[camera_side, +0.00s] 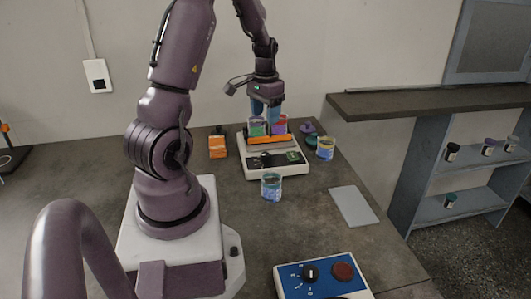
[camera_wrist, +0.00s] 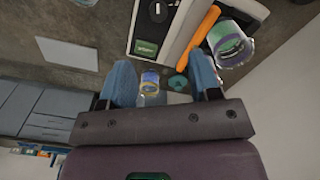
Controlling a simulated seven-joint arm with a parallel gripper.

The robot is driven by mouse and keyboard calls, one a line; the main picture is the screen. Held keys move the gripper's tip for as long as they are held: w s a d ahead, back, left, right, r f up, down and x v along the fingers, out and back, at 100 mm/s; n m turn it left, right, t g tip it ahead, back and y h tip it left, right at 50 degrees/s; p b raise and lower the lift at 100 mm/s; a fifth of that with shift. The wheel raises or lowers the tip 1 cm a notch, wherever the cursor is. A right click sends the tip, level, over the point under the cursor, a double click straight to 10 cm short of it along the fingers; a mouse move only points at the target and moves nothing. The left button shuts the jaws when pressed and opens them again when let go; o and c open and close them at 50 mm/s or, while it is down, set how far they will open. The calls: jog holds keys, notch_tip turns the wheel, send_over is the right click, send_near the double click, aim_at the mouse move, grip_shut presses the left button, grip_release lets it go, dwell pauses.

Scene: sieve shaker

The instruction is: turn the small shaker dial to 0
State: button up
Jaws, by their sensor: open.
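The white shaker (camera_side: 276,174) stands on the bench with an orange bar (camera_side: 270,139) across it. Its dark front panel carries a small green display (camera_side: 292,157); the display (camera_wrist: 146,48) and a small black dial (camera_wrist: 157,10) show in the wrist view. The dial's pointer setting is too small to read. My gripper (camera_side: 266,110) is above the back of the shaker, close to the cups on it, with its blue fingers pointing down. In the wrist view my gripper (camera_wrist: 163,75) has its fingers spread apart, away from the dial.
A blue box (camera_side: 320,283) with black knob and red button is nearest. A grey plate (camera_side: 354,206) lies right.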

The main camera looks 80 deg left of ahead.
aim_at(266, 154)
notch_tip(266, 154, down, 13)
jog(key=shift+d+f, duration=0.1)
jog(key=shift+d, duration=0.05)
dwell(0.4)
jog(key=c, duration=0.9)
jog(key=shift+n, duration=0.3)
jog(key=n, duration=0.3)
jog(key=shift+n, duration=2)
